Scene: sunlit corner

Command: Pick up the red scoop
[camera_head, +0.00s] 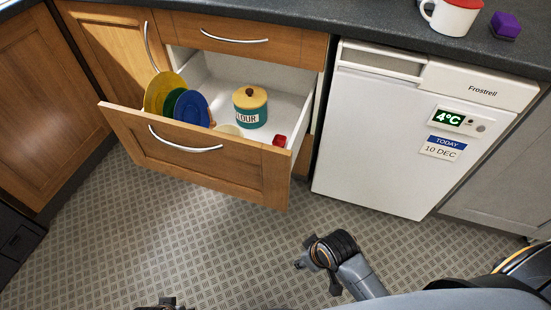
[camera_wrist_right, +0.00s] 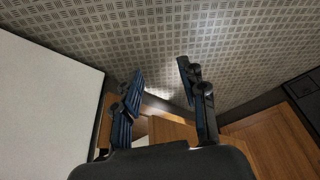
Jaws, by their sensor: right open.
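A small red object (camera_head: 279,140), which looks like the red scoop, lies in the front right corner of the open drawer (camera_head: 235,166). Only its top shows over the drawer front, so its full shape is hidden. My right gripper (camera_head: 302,263) is above the floor, in front of the drawer and apart from it. In the right wrist view its two fingers (camera_wrist_right: 160,76) are spread with nothing between them. The scoop cannot be made out there. A dark tip of my left gripper (camera_head: 162,303) shows at the bottom edge; its jaw state is unclear.
The drawer also holds yellow (camera_head: 162,88), green and blue (camera_head: 190,108) plates and a flour canister (camera_head: 250,107). A white fridge (camera_head: 375,140) stands right of it. A red-and-white mug (camera_head: 452,16) and purple block (camera_head: 505,25) are on the counter. The floor (camera_head: 200,235) is clear.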

